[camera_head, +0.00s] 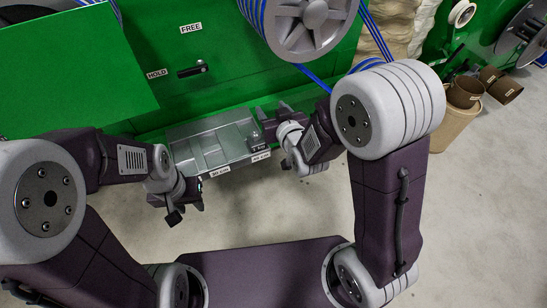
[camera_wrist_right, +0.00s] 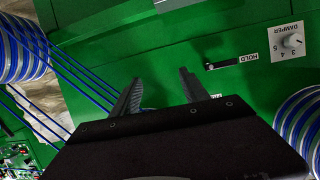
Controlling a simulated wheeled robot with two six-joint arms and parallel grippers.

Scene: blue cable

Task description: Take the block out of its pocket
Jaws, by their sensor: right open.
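A grey metal tray (camera_head: 212,141) with several pockets stands at the foot of the green machine in the head view. Small tags, one reading 50 cm (camera_head: 220,171), mark its front edge. I cannot make out the block clearly among the pockets. My right gripper (camera_head: 270,120) is at the tray's right end, partly hidden by its own wrist. In the right wrist view the right gripper (camera_wrist_right: 158,88) has its two fingers apart with nothing between them. My left gripper (camera_head: 184,202) is at the tray's front left, its dark fingers apart and empty.
A lever (camera_head: 192,71) on the green panel lies beside the HOLD label (camera_head: 157,73), below FREE (camera_head: 190,28). A grey reel (camera_head: 305,25) with blue cable hangs above the tray. A damper dial (camera_wrist_right: 292,41) shows in the wrist view. Brown tubs (camera_head: 463,95) stand at right.

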